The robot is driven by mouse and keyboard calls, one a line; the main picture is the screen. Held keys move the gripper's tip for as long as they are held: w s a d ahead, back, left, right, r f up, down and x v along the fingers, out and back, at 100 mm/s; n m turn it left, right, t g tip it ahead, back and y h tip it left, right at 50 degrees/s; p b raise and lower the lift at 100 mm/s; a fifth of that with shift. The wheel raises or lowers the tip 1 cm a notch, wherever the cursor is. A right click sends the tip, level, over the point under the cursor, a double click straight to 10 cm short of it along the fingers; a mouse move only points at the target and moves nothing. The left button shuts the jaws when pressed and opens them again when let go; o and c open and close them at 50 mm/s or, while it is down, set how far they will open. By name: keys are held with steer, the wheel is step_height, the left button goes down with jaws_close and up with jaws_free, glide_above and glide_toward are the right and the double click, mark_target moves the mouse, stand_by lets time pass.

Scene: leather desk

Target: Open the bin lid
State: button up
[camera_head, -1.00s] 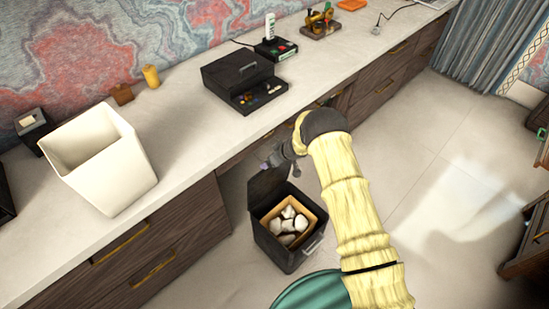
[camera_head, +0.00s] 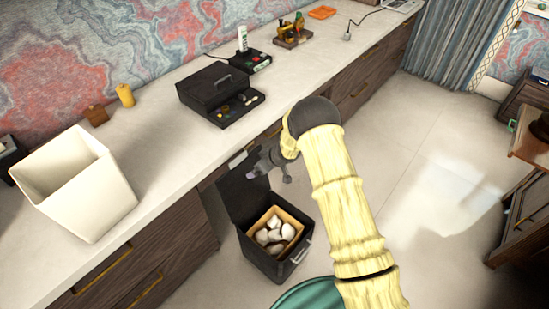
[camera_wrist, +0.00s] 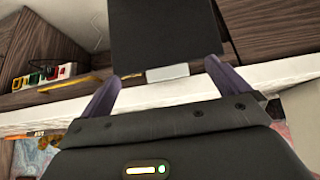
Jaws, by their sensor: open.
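The black bin (camera_head: 268,262) stands on the floor in front of the desk drawers. Its lid (camera_head: 233,196) is raised and stands up at the bin's back edge, leaving the mouth open. Inside is a tan inner box (camera_head: 297,221) with several whitish lumps. My gripper (camera_head: 255,172) is near the top of the raised lid. In the wrist view, my gripper (camera_wrist: 160,82) has its two purple fingers spread apart. The lid (camera_wrist: 165,35) shows as a dark panel beyond them, with a silver tab (camera_wrist: 168,73) at its edge, between the fingertips in the picture. Contact cannot be told.
The long desk top (camera_head: 165,160) runs behind the bin. On it are a white open container (camera_head: 85,195) and a black box (camera_head: 215,90). A wooden cabinet (camera_head: 525,205) stands at the right. The floor (camera_head: 405,150) between is clear.

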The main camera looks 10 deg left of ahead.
steer(key=v, duration=1.1)
steer(key=shift+r, duration=0.35)
steer(key=shift+d, duration=0.2)
steer(key=s+d+r+m+t+h, duration=0.1)
steer(key=s+d+r+m+h, duration=0.15)
steer(key=d+r, duration=0.45)
steer(key=s+d+r+m+t+h, duration=0.1)
steer(key=s+d+r+m+h, duration=0.15)
steer(key=d+r, duration=0.4)
steer(key=s+d+r+m+g, duration=0.1)
steer(key=s+d+r+m, duration=0.1)
steer(key=s, duration=0.8)
steer(key=s+d+r+m+g+p, duration=0.1)
steer(key=s+d+r+m+g, duration=0.1)
steer(key=s+d+m, duration=0.2)
steer(key=s+d, duration=0.3)
steer(key=s, duration=0.3)
steer(key=shift+h, duration=0.4)
